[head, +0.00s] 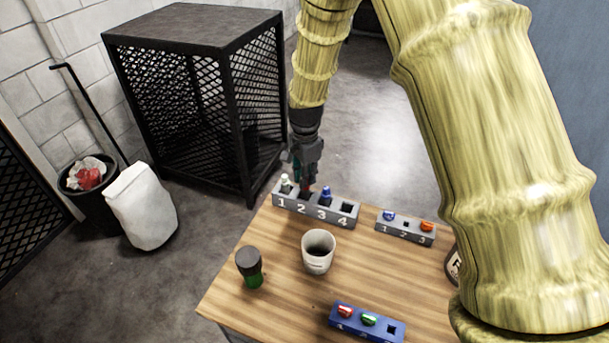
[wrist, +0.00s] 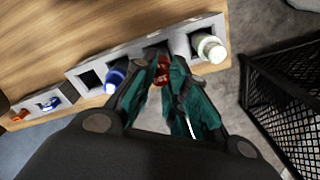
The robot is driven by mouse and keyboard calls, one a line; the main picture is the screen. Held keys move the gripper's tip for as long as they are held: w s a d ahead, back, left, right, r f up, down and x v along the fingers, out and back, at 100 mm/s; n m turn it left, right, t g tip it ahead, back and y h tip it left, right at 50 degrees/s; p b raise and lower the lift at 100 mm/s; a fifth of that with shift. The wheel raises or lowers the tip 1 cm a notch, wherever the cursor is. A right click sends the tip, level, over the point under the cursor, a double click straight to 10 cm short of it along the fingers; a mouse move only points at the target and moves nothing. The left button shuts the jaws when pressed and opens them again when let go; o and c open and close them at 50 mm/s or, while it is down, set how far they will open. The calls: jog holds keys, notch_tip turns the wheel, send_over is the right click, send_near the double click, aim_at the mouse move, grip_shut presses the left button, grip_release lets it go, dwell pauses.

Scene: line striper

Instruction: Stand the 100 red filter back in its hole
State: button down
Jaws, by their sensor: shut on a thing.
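My gripper (head: 308,180) is at the back of the wooden table, just above the grey four-hole rack (head: 343,219) marked 1 to 4. In the wrist view its teal fingers are shut on a red filter (wrist: 162,70). The red filter is by hole 2, whose dark opening (wrist: 155,45) shows partly beyond it. I cannot tell whether its lower end is inside. A white-topped filter (head: 286,184) stands in hole 1 and a blue one (head: 326,197) in hole 3. Hole 4 (head: 346,208) is empty. My fingers hide most of the red filter in the head view.
A small grey rack (head: 404,230) holds a blue and an orange piece. A blue rack (head: 366,325) at the front holds a red and a green piece. A white cup (head: 318,252) and a dark-capped green jar (head: 249,268) stand mid-table. A black mesh cage (head: 190,100) stands behind.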

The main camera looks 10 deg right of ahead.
jog(key=shift+f, duration=0.5)
jog(key=c, duration=1)
grip_release()
jog(key=shift+c, duration=0.2)
jog(key=shift+r, duration=0.1)
jog(key=shift+r+p, duration=2.45)
jog(key=shift+r, duration=0.95)
